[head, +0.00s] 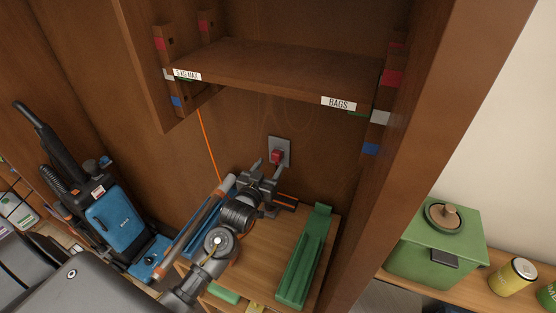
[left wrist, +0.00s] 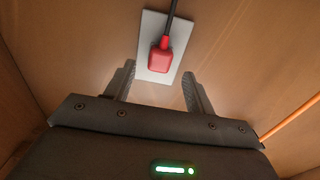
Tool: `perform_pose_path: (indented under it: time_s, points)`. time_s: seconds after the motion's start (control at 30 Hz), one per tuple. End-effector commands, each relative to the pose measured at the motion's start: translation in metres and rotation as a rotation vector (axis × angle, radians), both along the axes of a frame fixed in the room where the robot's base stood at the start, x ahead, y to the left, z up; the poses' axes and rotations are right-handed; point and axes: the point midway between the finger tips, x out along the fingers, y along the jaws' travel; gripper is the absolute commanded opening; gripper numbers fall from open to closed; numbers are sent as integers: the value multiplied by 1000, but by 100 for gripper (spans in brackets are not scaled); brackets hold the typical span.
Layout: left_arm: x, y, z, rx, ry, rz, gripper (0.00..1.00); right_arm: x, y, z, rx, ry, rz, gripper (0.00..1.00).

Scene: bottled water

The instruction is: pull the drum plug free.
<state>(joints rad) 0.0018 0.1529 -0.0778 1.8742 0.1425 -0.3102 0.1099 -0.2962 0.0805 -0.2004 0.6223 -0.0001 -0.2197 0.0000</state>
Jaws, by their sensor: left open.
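A red plug (head: 276,157) sits in a grey wall plate (head: 285,144) on the brown wooden back panel, below the shelf. In the left wrist view the red plug (left wrist: 159,57) is seated on the pale plate (left wrist: 153,21), with a black cable running from it to the top edge. My left gripper (head: 267,167) is open and empty, just in front of the plate. In the left wrist view its fingers (left wrist: 158,71) stand apart, one on each side below the plug, not closed on it. I see no label on the plug. My right gripper is out of view.
A wooden shelf (head: 290,72) labelled BAGS hangs above. An orange cord (head: 208,147) runs down the panel left of the plate. A green tray (head: 305,262) lies on the low surface (head: 258,258). A blue vacuum cleaner (head: 113,222) stands left; a green box (head: 437,249) is right.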

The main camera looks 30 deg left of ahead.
Motion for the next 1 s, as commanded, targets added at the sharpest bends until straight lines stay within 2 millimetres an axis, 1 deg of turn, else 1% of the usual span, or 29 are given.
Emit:
perform_pose_path:
  time_s: [0.03,0.07,0.2,0.4,0.57,1.0]
  points:
    - [8,1,-3,1,-2,0,55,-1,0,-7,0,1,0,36]
    - [11,1,-1,1,0,0,55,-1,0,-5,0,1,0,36]
    - [27,1,0,0,0,-1,55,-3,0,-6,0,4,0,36]
    - [41,2,0,0,1,-1,55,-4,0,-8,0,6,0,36]
    - [45,2,0,0,1,-1,55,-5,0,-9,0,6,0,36]
    - [45,2,0,0,1,-2,55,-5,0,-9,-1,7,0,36]
